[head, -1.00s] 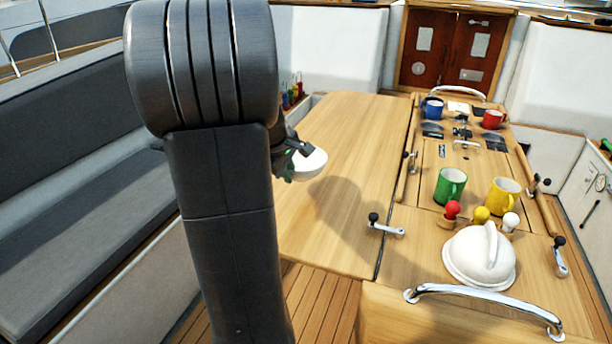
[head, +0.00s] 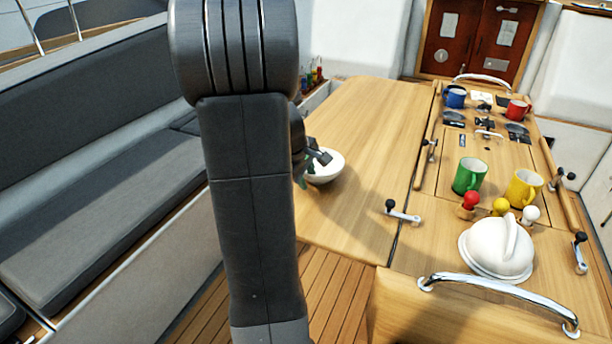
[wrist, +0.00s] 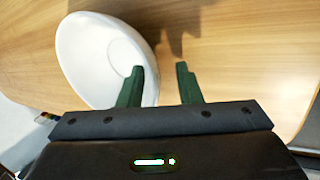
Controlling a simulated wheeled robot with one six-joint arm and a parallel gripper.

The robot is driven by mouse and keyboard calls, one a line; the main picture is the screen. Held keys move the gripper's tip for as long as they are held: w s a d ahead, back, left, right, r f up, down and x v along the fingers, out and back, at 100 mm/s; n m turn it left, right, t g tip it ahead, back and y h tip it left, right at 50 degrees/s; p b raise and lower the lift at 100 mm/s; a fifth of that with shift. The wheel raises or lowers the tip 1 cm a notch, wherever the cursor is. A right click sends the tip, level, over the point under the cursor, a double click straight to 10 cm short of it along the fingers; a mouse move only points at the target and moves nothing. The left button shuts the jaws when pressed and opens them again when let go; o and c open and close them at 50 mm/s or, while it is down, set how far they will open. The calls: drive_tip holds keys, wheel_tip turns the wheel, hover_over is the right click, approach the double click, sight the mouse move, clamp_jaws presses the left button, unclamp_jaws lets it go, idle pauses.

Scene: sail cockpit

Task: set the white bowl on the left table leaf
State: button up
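The white bowl (head: 327,165) is on the left table leaf (head: 365,130), near the leaf's left edge, opening upward. It appears to rest on the wood, though its base is partly hidden by my arm. In the wrist view the bowl (wrist: 85,55) fills the upper left. My gripper (wrist: 160,72) is open, with dark green fingers apart. The left finger overlaps the bowl's inside and the right finger is outside the rim, with wood showing between it and the bowl. In the head view my gripper (head: 312,165) is mostly hidden behind my arm.
Right of the leaf, the centre table carries a green mug (head: 468,176), a yellow mug (head: 523,188), a white dome (head: 497,248) and coloured knobs. A crank handle (head: 403,213) stands at the leaf's right edge. A grey bench (head: 110,215) lies left. The leaf's middle is clear.

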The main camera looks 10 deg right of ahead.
drive_tip(key=shift+a+r, duration=0.1)
drive_tip(key=shift+r, duration=0.4)
drive_tip(key=v, duration=1.1)
drive_tip(key=shift+r, duration=0.15)
